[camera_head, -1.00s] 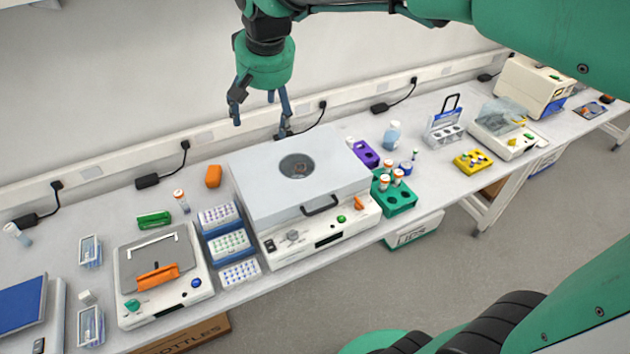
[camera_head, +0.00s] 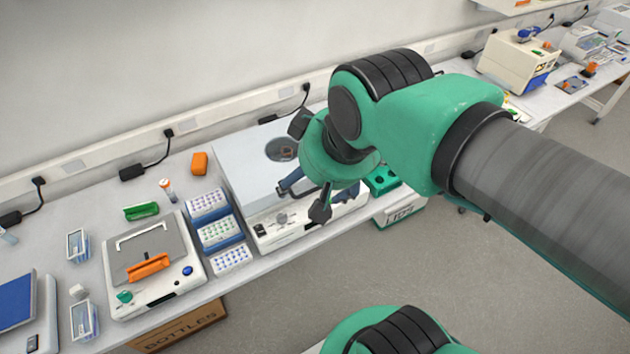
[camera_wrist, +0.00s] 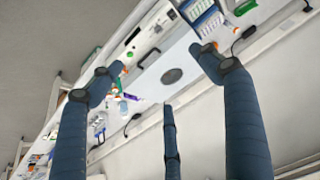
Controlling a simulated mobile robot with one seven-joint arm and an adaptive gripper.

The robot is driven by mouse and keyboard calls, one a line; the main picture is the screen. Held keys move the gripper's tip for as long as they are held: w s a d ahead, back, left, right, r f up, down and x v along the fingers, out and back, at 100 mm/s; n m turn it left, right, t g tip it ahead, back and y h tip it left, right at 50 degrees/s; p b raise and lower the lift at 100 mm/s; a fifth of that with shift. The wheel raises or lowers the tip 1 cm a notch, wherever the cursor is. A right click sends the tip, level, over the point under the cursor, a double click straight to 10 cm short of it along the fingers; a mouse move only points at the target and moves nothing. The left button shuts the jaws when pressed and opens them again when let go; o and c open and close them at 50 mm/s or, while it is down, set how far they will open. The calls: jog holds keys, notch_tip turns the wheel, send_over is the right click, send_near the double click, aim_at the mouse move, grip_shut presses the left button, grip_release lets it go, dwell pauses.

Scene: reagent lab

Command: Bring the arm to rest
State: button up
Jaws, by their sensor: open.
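My gripper (camera_head: 304,200) is in front of the white centrifuge-like machine (camera_head: 238,160) in the head view and hides part of its lid and front. In the wrist view its fingers (camera_wrist: 160,75) are spread apart with nothing between them. The machine's grey lid is closed, and its round window (camera_wrist: 172,76) shows beyond the fingers. My arm reaches in from the right and covers much of the bench behind it.
Blue tube racks (camera_head: 219,233) and a white device with an orange handle (camera_head: 178,293) stand left of the machine. A green rack (camera_head: 384,182) is partly hidden behind my arm. A cardboard box (camera_head: 178,328) is below the bench.

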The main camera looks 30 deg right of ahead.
jog(key=shift+s+f, duration=0.35)
jog(key=shift+s, duration=0.15)
jog(key=shift+f, duration=0.1)
notch_tip(320, 180, down, 8)
jog(key=b, duration=0.8)
